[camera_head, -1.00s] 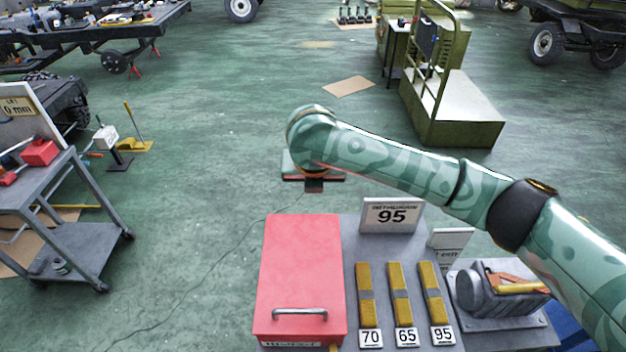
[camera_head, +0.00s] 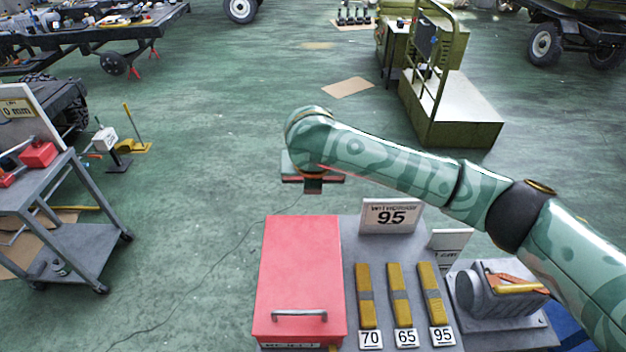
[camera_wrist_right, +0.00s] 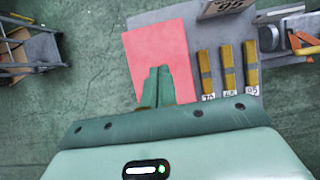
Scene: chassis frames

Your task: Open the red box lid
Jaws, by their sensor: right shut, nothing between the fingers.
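The red box (camera_head: 298,262) sits at the left end of a grey table, its lid down flat. A silver bar handle (camera_head: 299,315) lies across the lid near its front edge. My right gripper (camera_head: 313,186) is beyond the far edge of the box and above it, with its arm coming in from the right. In the right wrist view, the shut fingers (camera_wrist_right: 158,77) are empty and stand in front of the red box (camera_wrist_right: 150,45), hiding part of it; the handle is not visible there. My left gripper is not in view.
A grey cart (camera_head: 70,240) stands at the left. Open green floor lies between cart and box.

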